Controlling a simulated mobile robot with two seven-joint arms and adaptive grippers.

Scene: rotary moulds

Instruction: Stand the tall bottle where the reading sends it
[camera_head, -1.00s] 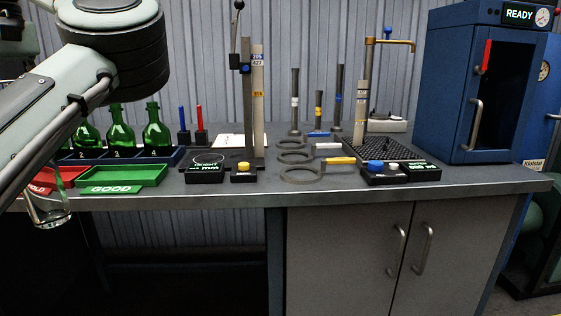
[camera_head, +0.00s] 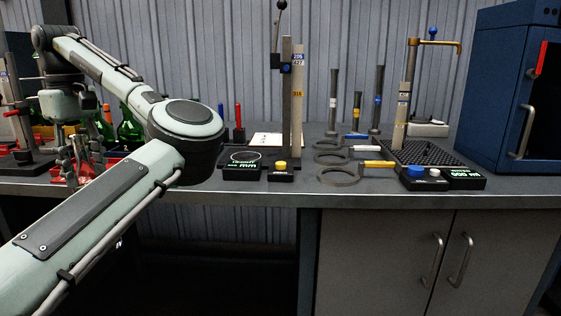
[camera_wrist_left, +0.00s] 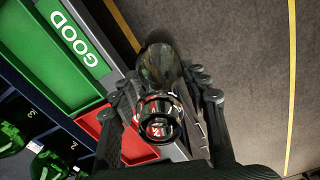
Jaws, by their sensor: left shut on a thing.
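My left gripper (camera_head: 80,165) hangs at the far left over the bench front, near the red tray (camera_head: 95,168). In the left wrist view its fingers (camera_wrist_left: 165,105) are closed on a see-through glass bottle (camera_wrist_left: 160,68), with its round mouth towards the camera. The bottle is hard to make out between the fingers in the head view. The red tray (camera_wrist_left: 135,148) and the green GOOD tray (camera_wrist_left: 80,60) lie beside the gripper in the wrist view. Green bottles (camera_head: 128,130) stand behind my arm, partly hidden. My right gripper is not in view.
An upright gauge stand (camera_head: 292,110) rises behind a small display box (camera_head: 242,165) and a yellow-button box (camera_head: 281,172). Ring moulds (camera_head: 338,177) with handles lie mid-bench. A perforated plate (camera_head: 430,152) and a blue cabinet (camera_head: 510,95) stand at the right.

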